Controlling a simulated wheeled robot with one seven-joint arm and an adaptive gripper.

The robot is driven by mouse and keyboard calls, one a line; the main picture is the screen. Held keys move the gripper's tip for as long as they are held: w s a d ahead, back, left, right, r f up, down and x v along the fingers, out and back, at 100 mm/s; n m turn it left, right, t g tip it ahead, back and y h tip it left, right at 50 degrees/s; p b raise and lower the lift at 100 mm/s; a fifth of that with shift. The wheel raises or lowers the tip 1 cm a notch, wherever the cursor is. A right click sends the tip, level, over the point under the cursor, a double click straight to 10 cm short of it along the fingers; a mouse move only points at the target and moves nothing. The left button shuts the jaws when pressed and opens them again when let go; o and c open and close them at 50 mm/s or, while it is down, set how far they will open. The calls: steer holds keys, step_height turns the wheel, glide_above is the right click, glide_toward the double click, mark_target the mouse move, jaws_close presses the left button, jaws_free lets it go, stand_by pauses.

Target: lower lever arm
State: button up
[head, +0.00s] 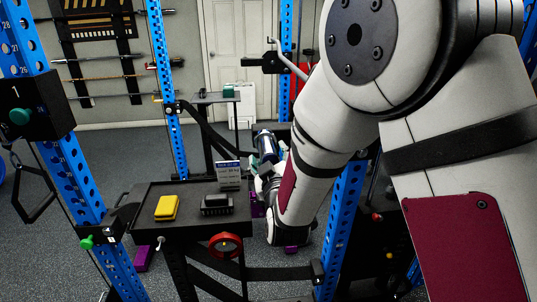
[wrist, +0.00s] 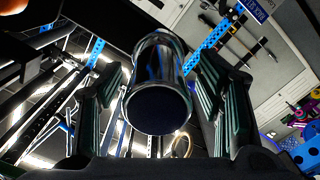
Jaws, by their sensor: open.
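In the wrist view a shiny metal cylinder (wrist: 158,95) with a dark round end face lies between the two fingers of my gripper (wrist: 160,72). The fingers are spread, with a gap visible on each side of the cylinder. In the head view a blue-silver cylinder (head: 267,146), apparently the same piece, stands beside my gripper (head: 262,162), partly hidden by my arm. I cannot tell for sure that it is the lever arm's end. A black bar (head: 208,135) slopes down from the blue upright toward it; its far end is hidden.
A black tray table (head: 150,213) in front holds a yellow block (head: 166,207), a black block (head: 217,204) and a small sign (head: 229,174). Blue perforated uprights (head: 168,95) stand around my arm. A white door (head: 238,45) and wall-hung bars are behind.

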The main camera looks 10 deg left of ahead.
steer(key=v, duration=1)
steer(key=shift+s, duration=0.1)
steer(key=s+d+r+m+g+h, duration=0.1)
steer(key=s+d+r+m+g, duration=0.15)
steer(key=d, duration=0.45)
steer(key=s+d+r+m+g+h, duration=0.1)
steer(key=s+d+r+m+g, duration=0.1)
steer(key=d+r+m+g, duration=0.3)
steer(key=s+d+m+g+h, duration=0.1)
steer(key=s+d+g, duration=0.1)
steer(key=s+d, duration=0.5)
steer(key=s+d+m+g+h, duration=0.1)
steer(key=s+d+g+h, duration=0.1)
steer(key=s+d, duration=0.5)
steer(key=s+g, duration=0.1)
steer(key=s, duration=0.5)
steer(key=shift+s+f+m, duration=0.15)
steer(key=shift+s+m, duration=0.2)
